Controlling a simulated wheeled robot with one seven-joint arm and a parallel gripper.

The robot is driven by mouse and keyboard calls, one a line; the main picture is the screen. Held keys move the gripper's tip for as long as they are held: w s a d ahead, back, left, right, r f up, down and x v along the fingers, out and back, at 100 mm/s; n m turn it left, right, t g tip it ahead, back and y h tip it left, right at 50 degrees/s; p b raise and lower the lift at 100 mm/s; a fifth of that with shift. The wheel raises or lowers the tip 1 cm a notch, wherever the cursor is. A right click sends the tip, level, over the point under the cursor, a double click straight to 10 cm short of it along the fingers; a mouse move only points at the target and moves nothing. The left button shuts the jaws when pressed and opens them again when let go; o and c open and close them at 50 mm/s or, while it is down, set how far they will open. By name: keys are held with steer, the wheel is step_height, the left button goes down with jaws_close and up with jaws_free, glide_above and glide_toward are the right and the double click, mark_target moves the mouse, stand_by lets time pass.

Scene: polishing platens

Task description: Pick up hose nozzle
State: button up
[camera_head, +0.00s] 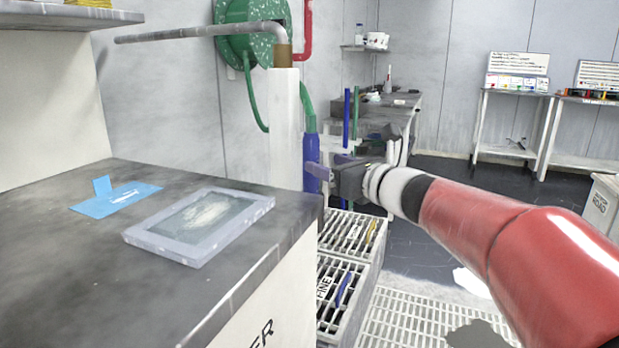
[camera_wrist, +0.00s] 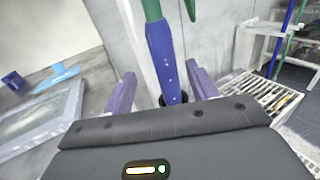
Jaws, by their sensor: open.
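The hose nozzle (camera_head: 311,160) is a blue, upright piece at the end of a green hose, beside a white post at the counter's far right corner. In the wrist view the blue nozzle (camera_wrist: 166,62) hangs from the green hose between my two purple fingers, with visible space on both sides. My gripper (camera_head: 330,160) is open, its fingers at the nozzle's height; it also shows in the wrist view (camera_wrist: 160,88). The nozzle's lower end reaches down toward the gripper body, and its tip is partly hidden there.
A dark counter (camera_head: 60,270) holds a grey framed tray (camera_head: 200,225) and a blue item (camera_head: 115,196) at left. Slatted crates (camera_head: 345,235) stand on the floor below the gripper. A white post (camera_head: 285,125) with a pipe stands right behind the nozzle. Another blue upright piece (camera_head: 347,118) is farther back.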

mark_target(316, 158)
steer(key=x, duration=0.4)
steer(key=shift+w+p, duration=0.3)
steer(key=shift+w, duration=0.1)
steer(key=shift+r, duration=0.1)
steer(key=c, duration=1.2)
